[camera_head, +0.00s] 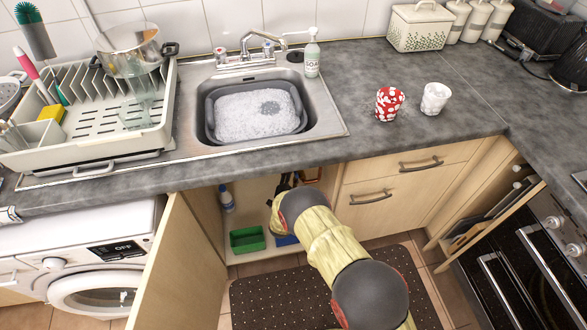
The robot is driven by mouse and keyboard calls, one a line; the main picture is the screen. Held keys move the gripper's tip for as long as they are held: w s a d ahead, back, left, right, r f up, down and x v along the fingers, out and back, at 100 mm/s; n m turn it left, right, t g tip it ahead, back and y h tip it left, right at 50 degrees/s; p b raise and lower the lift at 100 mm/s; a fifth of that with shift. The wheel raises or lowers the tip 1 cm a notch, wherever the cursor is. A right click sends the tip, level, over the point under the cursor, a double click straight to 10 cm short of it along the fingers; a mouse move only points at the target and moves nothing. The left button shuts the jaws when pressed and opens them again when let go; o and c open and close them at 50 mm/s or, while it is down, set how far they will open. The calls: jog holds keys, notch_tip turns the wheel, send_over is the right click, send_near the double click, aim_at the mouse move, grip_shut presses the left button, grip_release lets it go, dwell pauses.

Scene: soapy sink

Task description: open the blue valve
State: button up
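No blue valve can be clearly made out. The cupboard (258,190) under the sink stands open, and my arm reaches into its opening. My gripper (288,183) is just beyond the end of my arm, at the cupboard opening below the counter edge. Only dark parts of it show. My own arm hides most of it, so I cannot tell whether it is open or shut or whether it touches anything. The sink tap (245,52) stands behind the basin, with a red-marked handle on its left; the right handle's colour is too small to tell.
The open cupboard door (185,265) stands left of my arm, beside the washing machine (95,265). A green tray (247,240) and a bottle (226,198) are inside the cupboard. The sink (255,112) holds foamy water. Drawers (405,170) lie right of the opening.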

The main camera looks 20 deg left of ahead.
jog(key=shift+c, duration=1.2)
jog(key=c, duration=0.4)
grip_shut()
